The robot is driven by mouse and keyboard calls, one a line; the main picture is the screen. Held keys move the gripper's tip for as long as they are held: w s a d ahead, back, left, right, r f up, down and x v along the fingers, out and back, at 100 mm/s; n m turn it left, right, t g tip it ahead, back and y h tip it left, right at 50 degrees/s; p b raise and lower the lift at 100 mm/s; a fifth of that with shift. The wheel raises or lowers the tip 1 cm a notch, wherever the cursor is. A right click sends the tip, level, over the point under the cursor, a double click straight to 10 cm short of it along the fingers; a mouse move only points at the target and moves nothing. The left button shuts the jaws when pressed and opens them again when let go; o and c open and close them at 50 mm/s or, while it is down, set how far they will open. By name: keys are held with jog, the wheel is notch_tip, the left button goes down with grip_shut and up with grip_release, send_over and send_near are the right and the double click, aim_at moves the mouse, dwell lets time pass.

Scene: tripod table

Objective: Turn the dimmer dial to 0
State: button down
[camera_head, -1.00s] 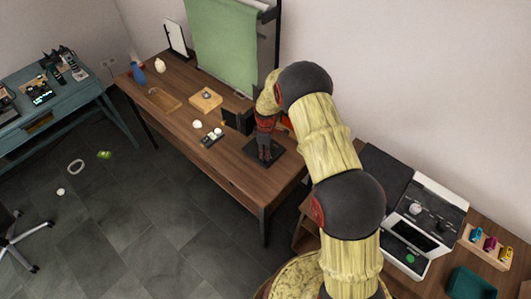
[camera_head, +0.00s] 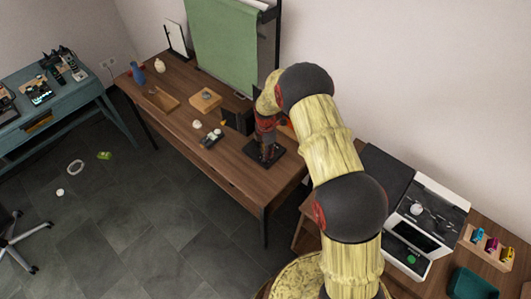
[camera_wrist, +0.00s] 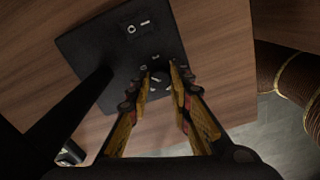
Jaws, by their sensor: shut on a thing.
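The dimmer dial (camera_wrist: 160,80) is a small dark knob with a light pointer mark, on a black base plate (camera_wrist: 85,45) with pale printed markings. My gripper (camera_wrist: 160,72) has its two fingers on either side of the dial, shut on it. The fingers partly cover the dial and its scale, so I cannot tell its exact setting. In the head view the black plate (camera_head: 278,156) lies at the right end of the wooden table (camera_head: 237,163), with my gripper (camera_head: 267,153) reaching down onto it.
A rocker switch (camera_wrist: 137,28) sits on the same plate, above the dial. A dark post (camera_wrist: 75,110) rises at its left. Small items (camera_head: 211,139) lie left of the plate, and a green backdrop (camera_head: 222,45) stands behind.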

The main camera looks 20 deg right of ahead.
dwell(0.3)
jog(key=c, duration=1.6)
grip_release()
jog(key=shift+r, duration=0.1)
notch_tip(320, 180, up, 12)
jog(key=shift+f, duration=0.1)
